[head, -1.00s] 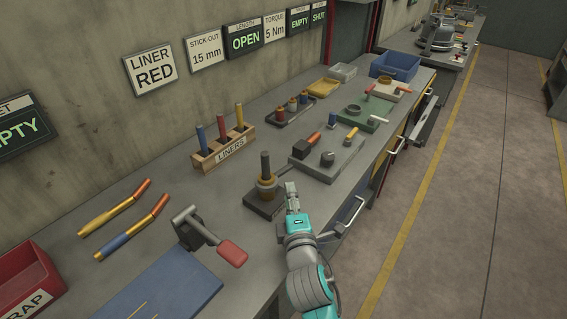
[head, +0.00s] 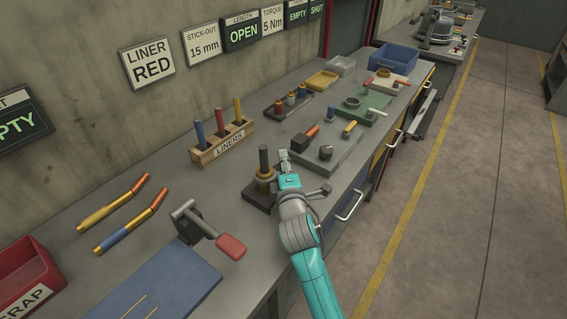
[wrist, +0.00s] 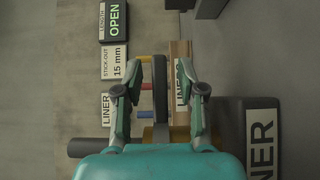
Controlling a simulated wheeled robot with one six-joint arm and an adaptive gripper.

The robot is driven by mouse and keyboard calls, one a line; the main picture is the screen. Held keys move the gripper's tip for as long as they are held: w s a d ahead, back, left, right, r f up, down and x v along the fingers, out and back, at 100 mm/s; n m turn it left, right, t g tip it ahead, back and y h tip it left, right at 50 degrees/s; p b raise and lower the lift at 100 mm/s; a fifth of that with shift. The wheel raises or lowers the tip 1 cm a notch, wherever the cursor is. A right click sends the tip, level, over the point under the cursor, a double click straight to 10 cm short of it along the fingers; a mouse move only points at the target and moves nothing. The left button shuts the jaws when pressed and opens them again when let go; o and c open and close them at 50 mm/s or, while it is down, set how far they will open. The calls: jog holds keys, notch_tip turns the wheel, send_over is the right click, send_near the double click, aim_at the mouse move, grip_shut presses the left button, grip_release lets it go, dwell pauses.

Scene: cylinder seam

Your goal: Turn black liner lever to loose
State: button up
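The liner fixture has a dark upright post (head: 264,158), a brass collar (head: 264,174) and a black base (head: 258,196). In the wrist view, the post (wrist: 90,147) lies sideways and the base (wrist: 235,120) carries a LINER label. A dark bar (wrist: 161,88), seemingly the black lever, stands between my gripper's fingers, with gaps visible on both sides. My gripper (wrist: 161,65) is open around it, not visibly touching. In the head view, my gripper (head: 284,157) is just right of the post; the lever cannot be made out there.
A wooden rack labelled LINERS (head: 222,147) holds blue, red and yellow rods behind the fixture. A grey plate (head: 318,160) with a red-handled part and a knob lies close to my gripper's right. A red-handled lever tool (head: 230,246) stands in front, left of my arm.

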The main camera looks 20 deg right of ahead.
grip_shut()
jog(key=shift+s+f+h, duration=0.1)
jog(key=shift+h, duration=0.2)
jog(key=shift+s+d+m+g+h, duration=0.1)
jog(key=shift+s+m+g+h, duration=0.25)
jog(key=shift+m+h, duration=0.55)
jog(key=shift+s+d+m+g+h, duration=0.1)
jog(key=shift+s+m+g+h, duration=0.4)
jog(key=shift+h, duration=0.6)
jog(key=shift+w, duration=0.1)
grip_release()
